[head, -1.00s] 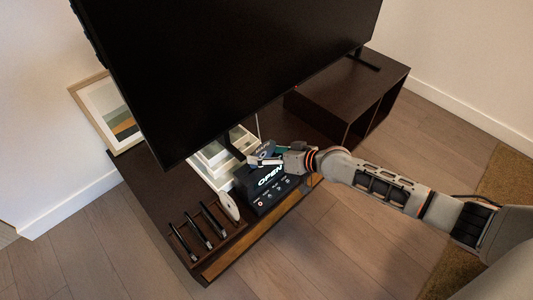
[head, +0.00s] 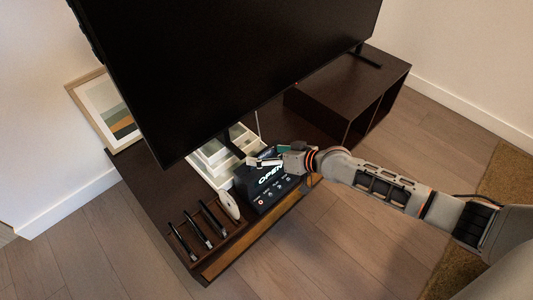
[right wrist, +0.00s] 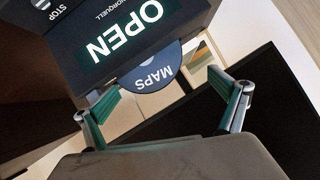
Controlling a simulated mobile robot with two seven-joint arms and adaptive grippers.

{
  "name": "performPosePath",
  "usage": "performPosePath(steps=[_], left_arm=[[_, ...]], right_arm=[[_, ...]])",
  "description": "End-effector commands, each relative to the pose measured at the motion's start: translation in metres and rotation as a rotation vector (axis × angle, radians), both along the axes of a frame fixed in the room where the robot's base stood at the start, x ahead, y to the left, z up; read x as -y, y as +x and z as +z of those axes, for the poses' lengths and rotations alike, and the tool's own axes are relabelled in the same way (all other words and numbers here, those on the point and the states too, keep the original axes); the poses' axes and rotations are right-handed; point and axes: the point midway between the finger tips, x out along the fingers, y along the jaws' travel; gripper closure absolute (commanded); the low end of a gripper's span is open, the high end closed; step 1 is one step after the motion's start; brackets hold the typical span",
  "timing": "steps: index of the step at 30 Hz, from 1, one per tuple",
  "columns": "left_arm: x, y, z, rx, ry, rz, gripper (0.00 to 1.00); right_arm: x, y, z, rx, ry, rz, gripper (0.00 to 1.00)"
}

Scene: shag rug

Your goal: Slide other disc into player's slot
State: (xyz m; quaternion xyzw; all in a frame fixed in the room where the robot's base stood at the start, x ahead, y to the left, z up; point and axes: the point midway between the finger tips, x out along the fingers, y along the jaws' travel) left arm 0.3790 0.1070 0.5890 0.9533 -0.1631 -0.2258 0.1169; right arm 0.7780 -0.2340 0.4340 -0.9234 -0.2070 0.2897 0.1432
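The black player (head: 262,184) with a lit OPEN sign and buttons sits on the dark TV bench. In the right wrist view the player (right wrist: 125,50) is upside down at the top. A dark blue disc marked MAPS (right wrist: 153,76) sticks out partly from the player's edge; the rest of it is hidden. My right gripper (right wrist: 166,97) is open, its green-padded fingers apart on either side of the disc's exposed part and not visibly touching it. In the head view the right gripper (head: 264,161) is at the player's back edge. My left gripper is not in view.
A large black TV (head: 235,65) stands close behind the player. White trays (head: 212,158) and a white rounded object (head: 229,205) lie left of it. A rack with several dark upright pieces (head: 197,229) is at the front left. A framed picture (head: 110,112) leans on the wall.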

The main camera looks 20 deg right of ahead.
Motion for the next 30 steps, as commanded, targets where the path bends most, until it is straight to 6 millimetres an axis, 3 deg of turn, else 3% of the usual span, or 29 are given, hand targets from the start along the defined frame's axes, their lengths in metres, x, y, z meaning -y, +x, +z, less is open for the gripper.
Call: performPosePath(steps=[8,21,30], left_arm=[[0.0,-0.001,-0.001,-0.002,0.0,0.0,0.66],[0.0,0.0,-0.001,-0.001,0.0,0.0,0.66],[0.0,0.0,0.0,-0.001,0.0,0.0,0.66]], right_arm=[[0.007,-0.008,-0.003,-0.011,-0.006,-0.003,0.0],[0.032,-0.05,0.029,-0.003,-0.004,0.0,0.0],[0.037,-0.06,0.038,0.0,-0.001,0.0,0.0]])
